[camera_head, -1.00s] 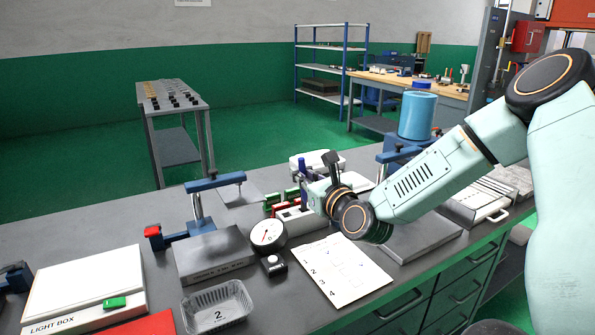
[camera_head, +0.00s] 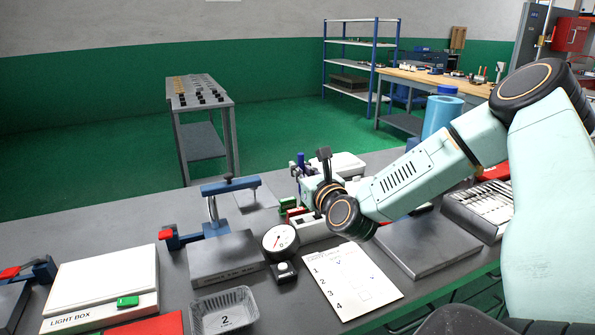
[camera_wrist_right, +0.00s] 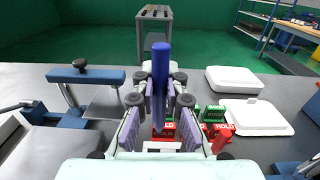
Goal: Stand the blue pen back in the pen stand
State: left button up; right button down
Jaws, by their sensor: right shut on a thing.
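The blue pen (camera_wrist_right: 160,72) stands upright between the fingers of my right gripper (camera_wrist_right: 160,108) in the right wrist view. The gripper is shut on it, with the pen's rounded blue end above the fingertips. In the head view the pen (camera_head: 301,160) shows as a small blue upright beside the right gripper (camera_head: 300,173), above the back part of the bench. I cannot make out the pen stand for certain in either view. My left gripper is not in view.
Red and green labelled blocks (camera_wrist_right: 214,112) lie just beyond the right gripper. White lidded boxes (camera_wrist_right: 233,79) stand to their right. A blue clamp fixture (camera_wrist_right: 86,76) stands to the left. A round dial gauge (camera_head: 280,241) and a numbered sheet (camera_head: 352,280) are nearer the front.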

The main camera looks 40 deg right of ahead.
jog(key=shift+w+r, duration=0.15)
jog(key=shift+a, duration=0.35)
jog(key=shift+s+d+f+m+b, duration=0.15)
jog(key=shift+s+f+m+b, duration=0.15)
jog(key=shift+f+b, duration=0.1)
jog(key=shift+w+d+f+b, duration=0.1)
jog(key=shift+f+b, duration=0.15)
jog(key=shift+f, duration=0.1)
jog(key=shift+w+d+f+b, duration=0.1)
jog(key=shift+f+b, duration=0.1)
jog(key=shift+f, duration=0.15)
jog(key=shift+a+f+b, duration=0.3)
jog(key=shift+f+b, duration=0.4)
jog(key=shift+f, duration=0.05)
jog(key=shift+d+f+b, duration=0.25)
jog(key=shift+f+b, duration=0.35)
jog(key=shift+f, duration=0.25)
jog(key=shift+a+f+b, duration=0.2)
jog(key=shift+f+b, duration=0.6)
jog(key=shift+f, duration=0.3)
notch_tip(320, 180, down, 3)
jog(key=b, duration=0.3)
jog(key=shift+d, duration=0.1)
jog(key=shift+f+b, duration=0.5)
jog(key=shift+b, duration=0.25)
